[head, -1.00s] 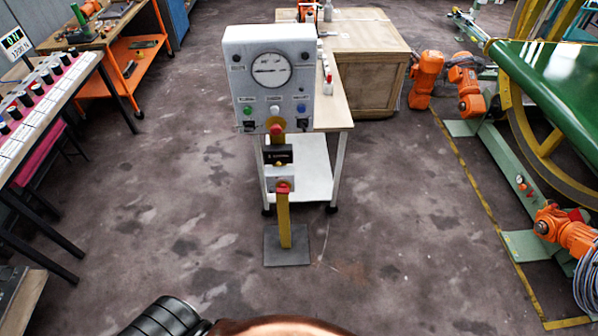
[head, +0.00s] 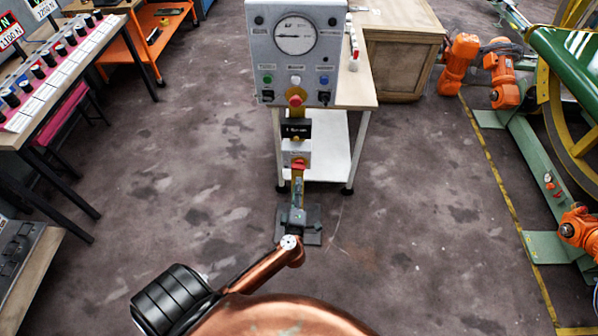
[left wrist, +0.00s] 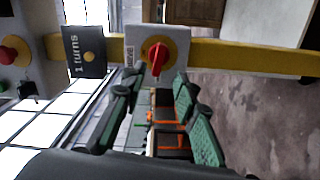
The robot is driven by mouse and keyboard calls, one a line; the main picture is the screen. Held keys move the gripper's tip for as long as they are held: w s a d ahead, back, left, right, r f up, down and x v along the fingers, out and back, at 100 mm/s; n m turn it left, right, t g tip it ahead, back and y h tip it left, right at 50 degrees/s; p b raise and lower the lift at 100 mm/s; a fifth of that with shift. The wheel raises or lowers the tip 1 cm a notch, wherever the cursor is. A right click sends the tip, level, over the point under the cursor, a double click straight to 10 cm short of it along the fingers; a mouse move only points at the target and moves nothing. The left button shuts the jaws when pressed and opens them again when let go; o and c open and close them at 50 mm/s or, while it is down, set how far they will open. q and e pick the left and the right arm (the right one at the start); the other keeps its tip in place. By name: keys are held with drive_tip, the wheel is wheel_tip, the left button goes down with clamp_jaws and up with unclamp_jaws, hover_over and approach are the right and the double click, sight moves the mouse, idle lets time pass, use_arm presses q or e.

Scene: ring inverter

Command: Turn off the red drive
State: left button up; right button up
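A red rotary knob (head: 298,165) on a yellow disc sits on a small light box (head: 289,157) on the yellow post. In the left wrist view, the same knob (left wrist: 157,59) stands just beyond my fingertips, beside a small label. My left gripper (head: 297,192) shows just below the knob in the head view. In the left wrist view, its green-padded fingers (left wrist: 155,88) are spread apart with nothing between them. I cannot tell whether they touch the knob. My right gripper is not in view.
A grey panel (head: 262,52) with a dial, buttons and a red stop button (head: 295,96) stands above the knob. A black counter plate (head: 296,129) lies between them. A white cart (head: 327,155) is behind. The left bench carries a red-framed display (head: 10,32).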

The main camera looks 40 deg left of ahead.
sight(299, 166)
use_arm(q)
drive_tip(key=b+x, duration=0.1)
drive_tip(key=x, duration=0.6)
drive_tip(key=shift+w+a+b, duration=0.2)
drive_tip(key=shift+w+b, duration=0.1)
drive_tip(key=shift+b, duration=0.05)
drive_tip(key=shift+r, duration=0.1)
drive_tip(key=shift+c, duration=0.6)
